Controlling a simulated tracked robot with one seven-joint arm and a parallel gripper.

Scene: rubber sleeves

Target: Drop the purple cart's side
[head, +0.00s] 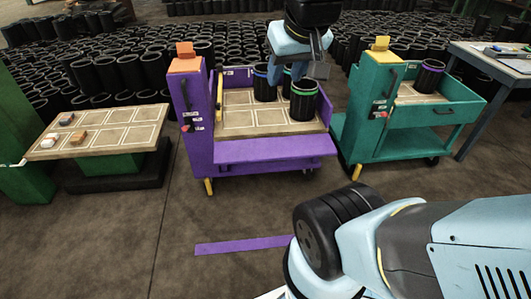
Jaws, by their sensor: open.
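The purple cart (187,115) stands in the middle of the head view. Its front side (275,149) appears folded outward, sloping out from the bed's front edge, and no upright panel hides the bed there. The tiled bed (240,115) is mostly bare. At its right stand a black sleeve with a purple-blue rim (264,88) and one with a green rim (303,104); another sleeve is partly hidden behind my gripper. My gripper (298,74) is open, pointing down above the sleeves at the bed's back right. Whether a finger touches a sleeve cannot be told.
A green cart (400,145) with its front side upright stands close on the right, holding a sleeve (429,77). A tiled table (98,132) stands left, a workbench (490,62) far right. Many black sleeves fill the back. The floor in front is clear around a purple strip (242,246).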

